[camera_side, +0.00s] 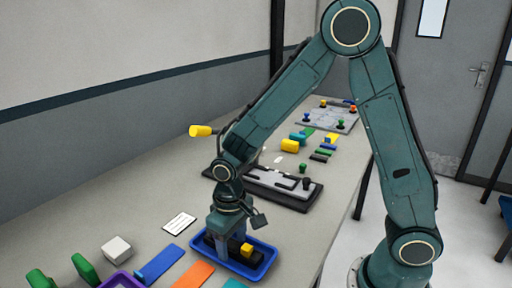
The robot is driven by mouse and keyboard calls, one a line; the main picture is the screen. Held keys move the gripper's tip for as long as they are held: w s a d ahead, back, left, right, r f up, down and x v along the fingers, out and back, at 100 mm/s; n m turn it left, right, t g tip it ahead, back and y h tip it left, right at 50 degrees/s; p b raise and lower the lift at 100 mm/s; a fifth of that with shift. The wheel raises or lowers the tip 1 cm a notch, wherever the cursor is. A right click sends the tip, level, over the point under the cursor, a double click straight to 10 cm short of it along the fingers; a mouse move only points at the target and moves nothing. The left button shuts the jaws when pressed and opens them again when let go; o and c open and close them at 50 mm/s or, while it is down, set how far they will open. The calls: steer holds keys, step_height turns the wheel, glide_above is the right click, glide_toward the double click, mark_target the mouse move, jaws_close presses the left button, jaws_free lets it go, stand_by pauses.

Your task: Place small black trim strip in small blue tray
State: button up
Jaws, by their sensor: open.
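The small blue tray (262,270) sits on the near part of the bench. My gripper (228,252) points down over it, with its fingertips low inside the tray's outline. It is open. A dark piece (245,266) lies in the tray below and beside the fingers; it looks like a black strip, but the fingers partly hide it. A small yellow block (247,250) shows at the right of the fingers, in or just above the tray. I cannot tell whether the fingers touch either piece.
Blue (160,262) and orange (194,275) strips lie left of the tray, near a white block (117,248), green pieces (85,268) and a purple tray (122,280). A dark fixture (270,186) stands behind. Small strips (322,153) and a yellow roll (289,146) lie farther back.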

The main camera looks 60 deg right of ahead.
mark_target(237, 244)
steer(key=shift+r, duration=0.1)
step_height(237, 244, up, 12)
stand_by(0.8)
steer(key=shift+r, duration=0.15)
stand_by(0.3)
steer(key=s+d+r+t, duration=0.2)
steer(key=s+d+r, duration=0.2)
steer(key=s, duration=0.4)
steer(key=s+d+r+t, duration=0.3)
steer(key=s+d+r, duration=0.1)
steer(key=s, duration=0.4)
steer(key=shift+t, duration=0.3)
steer(key=shift+d, duration=0.1)
stand_by(0.9)
